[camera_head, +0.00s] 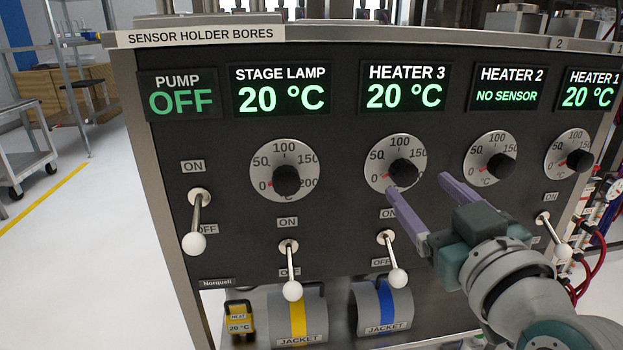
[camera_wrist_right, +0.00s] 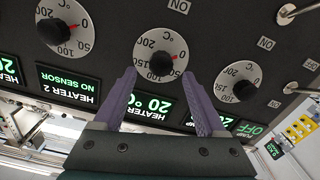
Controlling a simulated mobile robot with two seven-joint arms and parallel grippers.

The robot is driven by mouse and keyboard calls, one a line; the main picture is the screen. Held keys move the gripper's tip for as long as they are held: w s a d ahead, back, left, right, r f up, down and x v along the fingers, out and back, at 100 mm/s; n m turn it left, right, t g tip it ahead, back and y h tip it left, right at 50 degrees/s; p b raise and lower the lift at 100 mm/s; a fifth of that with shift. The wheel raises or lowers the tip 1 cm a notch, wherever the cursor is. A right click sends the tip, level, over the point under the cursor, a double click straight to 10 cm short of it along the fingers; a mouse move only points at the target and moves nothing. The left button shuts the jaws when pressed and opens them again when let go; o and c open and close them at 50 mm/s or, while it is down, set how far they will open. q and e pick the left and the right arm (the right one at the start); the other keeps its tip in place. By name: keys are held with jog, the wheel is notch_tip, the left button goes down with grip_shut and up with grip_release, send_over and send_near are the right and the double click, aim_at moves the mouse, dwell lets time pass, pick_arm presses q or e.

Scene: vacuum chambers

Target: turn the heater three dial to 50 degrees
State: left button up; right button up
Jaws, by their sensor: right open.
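The heater 3 dial (camera_head: 381,167) is a pale round scale with a black knob, below a display (camera_head: 404,88) reading 20 °C. Its red mark points near 0. My right gripper (camera_head: 416,183) is open, its two purple fingers reaching up toward the panel at this dial's lower right. In the right wrist view, which is upside down, the heater 3 dial (camera_wrist_right: 161,45) lies ahead of my right gripper (camera_wrist_right: 159,73), its knob between the fingertips in the picture. I cannot tell whether the fingers touch it. My left gripper is not in view.
The stage lamp dial (camera_head: 284,160) and heater 2 dial (camera_head: 485,150) flank heater 3. The heater 3 toggle lever (camera_head: 392,260) sticks out below its dial, pointing down toward OFF. Jackets (camera_head: 384,318) hang underneath. Open floor (camera_head: 75,260) lies at left.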

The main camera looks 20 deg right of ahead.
aim_at(407, 177)
jog(key=shift+b+x, duration=0.6)
jog(key=shift+x, duration=1.65)
jog(key=shift+a, duration=0.1)
jog(key=shift+c, duration=0.3)
grip_shut()
